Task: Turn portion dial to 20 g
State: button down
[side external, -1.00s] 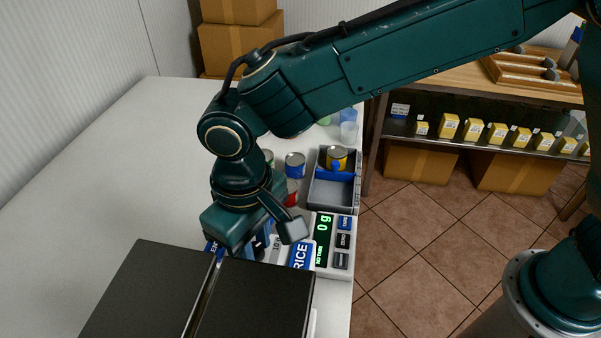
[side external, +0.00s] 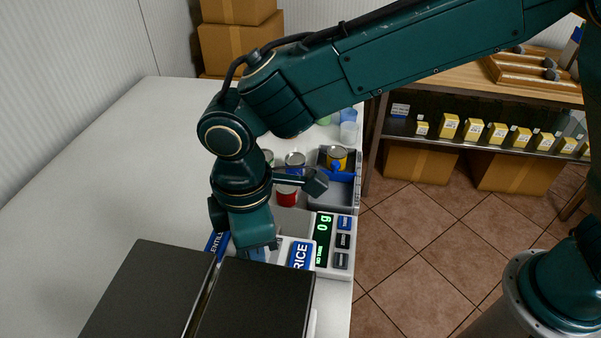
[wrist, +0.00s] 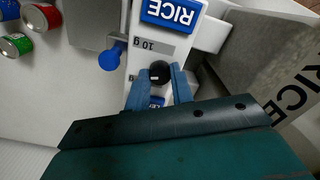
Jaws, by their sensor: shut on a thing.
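The portion dial (wrist: 160,71) is a small black knob with a pale mark, on the white front of the rice dispenser (wrist: 145,62). The blue fingers of my gripper (wrist: 159,75) are shut on the dial, one on each side. A "10 g" label is beside the dial, and another label is partly covered by the left finger, its text unreadable. In the side view my gripper (side external: 254,255) is low at the dispenser's blue RICE sign (side external: 299,255); the dial is hidden there. I cannot tell which label the mark points at.
A scale (side external: 334,243) reading 0 g stands beside the dispenser. Dark bins (side external: 255,300) are close in front. A blue round piece (wrist: 112,56) sits near the dial. A red can (side external: 287,197) and a grey tray (side external: 331,192) are behind. The counter's left (side external: 110,170) is clear.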

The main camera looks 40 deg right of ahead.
jog(key=shift+r+n, duration=0.1)
jog(key=shift+n, duration=2.2)
jog(key=c, duration=1.2)
grip_release()
notch_tip(320, 180, up, 14)
